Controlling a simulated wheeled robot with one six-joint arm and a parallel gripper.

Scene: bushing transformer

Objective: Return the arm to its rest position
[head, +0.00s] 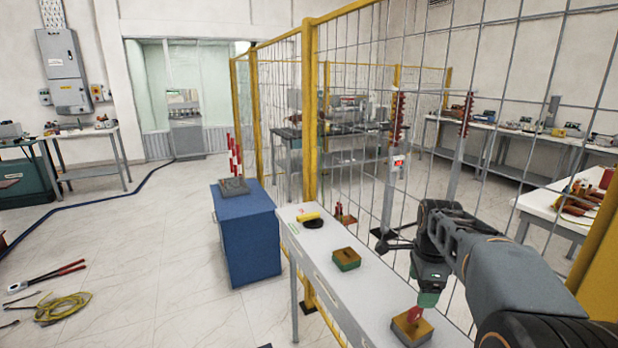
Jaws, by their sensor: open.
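My arm reaches in from the lower right, over the narrow grey-white bench (330,240). My gripper (386,240) is at its end, with dark fingers pointing left, spread apart and with nothing seen between them. It is above the bench and close to the wire mesh fence. A greenish-tipped part of my wrist hangs down just above a yellow-brown block (411,328) with a red piece (415,313) on it. My arm hides part of the bench's right side.
A green block with a brown top (346,260), a yellow cylinder (308,216) and a dark round piece (313,224) are on the bench. A blue cabinet (248,240) stands left of it. Yellow fence posts (310,110) rise behind. Tools and a yellow cable (62,308) lie on the floor.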

